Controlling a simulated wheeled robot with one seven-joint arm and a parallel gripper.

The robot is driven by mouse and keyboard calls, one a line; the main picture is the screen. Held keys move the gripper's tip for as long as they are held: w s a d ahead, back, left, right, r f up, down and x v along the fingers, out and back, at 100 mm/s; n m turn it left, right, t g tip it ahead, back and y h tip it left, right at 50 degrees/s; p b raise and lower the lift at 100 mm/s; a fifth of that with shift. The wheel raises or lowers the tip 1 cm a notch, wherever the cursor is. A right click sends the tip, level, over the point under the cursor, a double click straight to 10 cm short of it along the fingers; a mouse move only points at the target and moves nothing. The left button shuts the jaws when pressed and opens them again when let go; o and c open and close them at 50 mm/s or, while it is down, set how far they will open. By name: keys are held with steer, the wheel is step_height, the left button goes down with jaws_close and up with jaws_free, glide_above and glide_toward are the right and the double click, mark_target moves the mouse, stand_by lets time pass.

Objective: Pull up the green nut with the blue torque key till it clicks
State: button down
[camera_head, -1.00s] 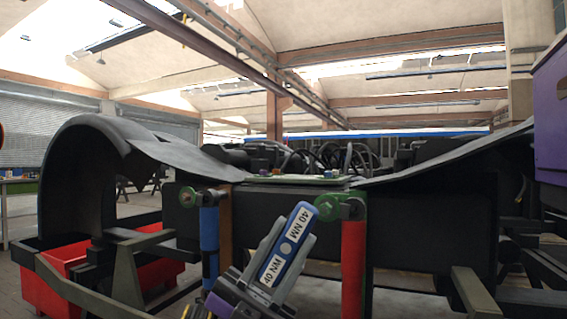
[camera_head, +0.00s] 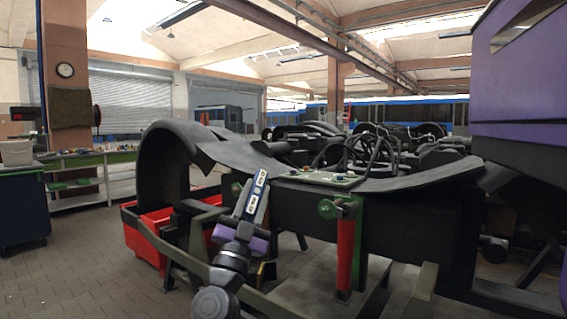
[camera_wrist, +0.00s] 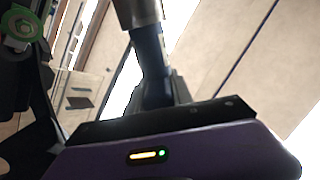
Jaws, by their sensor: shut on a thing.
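My gripper (camera_head: 247,216) is shut on the blue torque key (camera_head: 258,188) and holds it upward, tilted slightly right; its label is too small to read fully. In the wrist view part of the key (camera_wrist: 150,55) rises from the gripper (camera_wrist: 158,95). A second green nut (camera_head: 236,188) shows just left of the key, partly hidden; contact cannot be told. A green round part (camera_wrist: 22,27) is at the wrist view's upper left.
The dark bogie frame (camera_head: 400,215) fills the middle, with a red strut (camera_head: 345,250) hanging at its side. A red bin (camera_head: 145,240) stands at left. A purple body (camera_head: 520,80) overhangs at right. The tiled floor (camera_head: 80,270) at left is open.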

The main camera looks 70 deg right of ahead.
steer(key=d+n+t+y+p, duration=0.1)
steer(key=t, duration=0.1)
steer(key=d+n+t+y, duration=0.1)
steer(key=n+t, duration=0.1)
steer(key=w+d+n+t+y+p, duration=0.1)
steer(key=n+t, duration=0.1)
steer(key=t, duration=0.1)
steer(key=shift+d+r+p, duration=0.15)
steer(key=shift+r+p, duration=0.15)
steer(key=shift+d+f+n+t+y+p, duration=0.1)
steer(key=shift+d+n+t+y+p, duration=0.35)
steer(key=shift+n+t+y+p, duration=0.25)
steer(key=shift+d+n+t+y+p, duration=0.35)
steer(key=shift+d+n+t+y, duration=0.15)
steer(key=shift+n+t, duration=0.3)
steer(key=s+a+n+t+y+p, duration=0.1)
steer(key=s+n+t+y+p, duration=0.5)
steer(key=n+y+p, duration=0.7)
steer(key=y+p, duration=0.4)
steer(key=shift+s+n, duration=0.2)
steer(key=shift+n, duration=0.1)
